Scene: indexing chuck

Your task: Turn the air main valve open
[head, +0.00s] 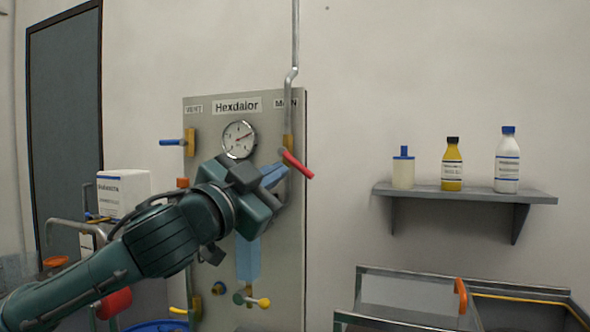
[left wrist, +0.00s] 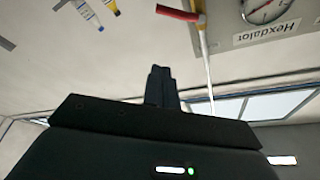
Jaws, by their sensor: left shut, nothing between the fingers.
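The red lever (head: 297,165) of the valve under the partly hidden "M..N" label sits on the vertical pipe at the right side of the "Hexdalor" panel (head: 212,125). It slopes down to the right across the pipe. My left gripper (head: 276,174) is shut and empty, its fingertips just left of and slightly below the lever. Whether they touch it is unclear in the head view. In the left wrist view, the shut fingers (left wrist: 160,85) show below the red lever (left wrist: 180,12), with a gap in the picture. My right gripper is in neither view.
A gauge (head: 239,139) and a blue-handled valve (head: 174,142) are on the panel. A yellow-handled valve (head: 262,302) is low on it. A shelf (head: 465,193) with bottles is right. Bare wall lies between panel and shelf.

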